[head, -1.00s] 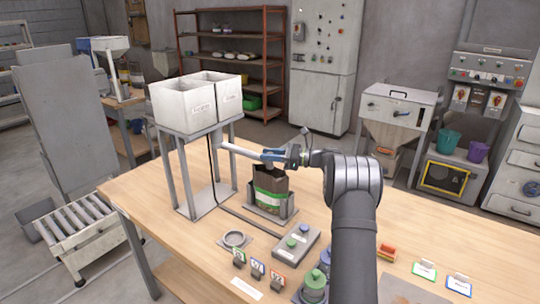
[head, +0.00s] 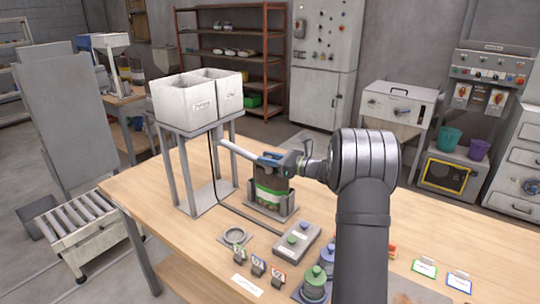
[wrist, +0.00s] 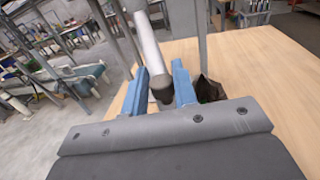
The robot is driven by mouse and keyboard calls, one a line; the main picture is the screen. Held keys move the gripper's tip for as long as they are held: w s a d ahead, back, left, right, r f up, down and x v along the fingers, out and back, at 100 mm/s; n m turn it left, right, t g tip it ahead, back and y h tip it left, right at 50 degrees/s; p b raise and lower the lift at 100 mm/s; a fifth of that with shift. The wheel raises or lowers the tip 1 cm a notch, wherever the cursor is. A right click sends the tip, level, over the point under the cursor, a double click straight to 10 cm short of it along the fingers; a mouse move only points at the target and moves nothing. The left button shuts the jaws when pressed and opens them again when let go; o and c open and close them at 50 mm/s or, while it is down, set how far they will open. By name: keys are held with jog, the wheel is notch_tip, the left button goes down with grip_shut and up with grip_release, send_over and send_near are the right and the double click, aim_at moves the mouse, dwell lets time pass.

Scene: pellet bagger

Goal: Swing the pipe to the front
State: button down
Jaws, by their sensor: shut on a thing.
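The pipe (head: 236,149) is a light grey tube running from under the two white hoppers (head: 196,94) out to my gripper (head: 270,158). In the wrist view the pipe (wrist: 146,50) runs between my blue fingers and ends in a dark tip (wrist: 161,90). My gripper (wrist: 160,88) is shut on the pipe near that end. Below the gripper in the head view stands an upright dark bag (head: 270,184) with a green and white label, in a grey holder (head: 287,206). The gripper hides the bag's top.
A grey box with green and blue buttons (head: 297,239) stands in front of the bag. The hopper frame's legs (head: 184,180) stand left of the bag.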

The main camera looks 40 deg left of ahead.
jog(key=s+m+t+h, duration=0.2)
jog(key=s+m+t, duration=0.6)
jog(key=s+t, duration=0.4)
jog(key=shift+s+f, duration=0.1)
dwell(0.5)
jog(key=c, duration=1.3)
grip_release()
jog(key=shift+o, duration=0.2)
jog(key=v, duration=1.7)
jog(key=shift+s, duration=0.15)
jog(key=shift+c, duration=0.2)
